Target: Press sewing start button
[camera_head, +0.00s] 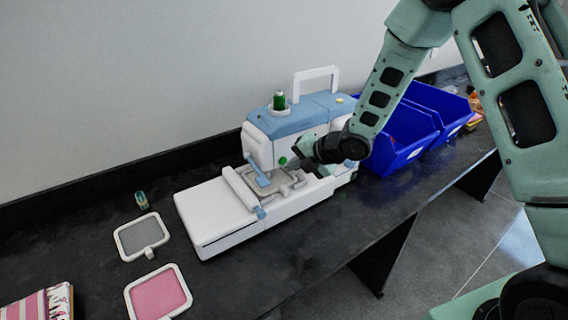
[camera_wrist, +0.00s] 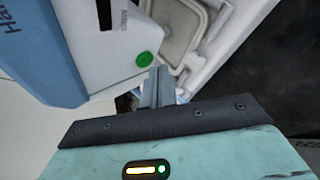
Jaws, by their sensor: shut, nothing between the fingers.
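The sewing machine (camera_head: 228,215) is white with a light blue top and stands on the black counter. A round green start button (camera_head: 282,161) sits on the front of its head; it also shows in the wrist view as a green disc (camera_wrist: 144,59). My gripper (camera_head: 308,150) is at the machine's front, just right of the button. In the wrist view my gripper (camera_wrist: 157,82) is shut and empty, its fingertips just below and right of the button. I cannot tell whether they touch it.
Blue bins (camera_head: 405,148) stand right of the machine. A grey hoop (camera_head: 141,237), a pink hoop (camera_head: 158,295), a small spool (camera_head: 141,200) and striped fabric (camera_head: 38,304) lie to the left. A white wall (camera_head: 120,70) rises behind the counter (camera_head: 100,210).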

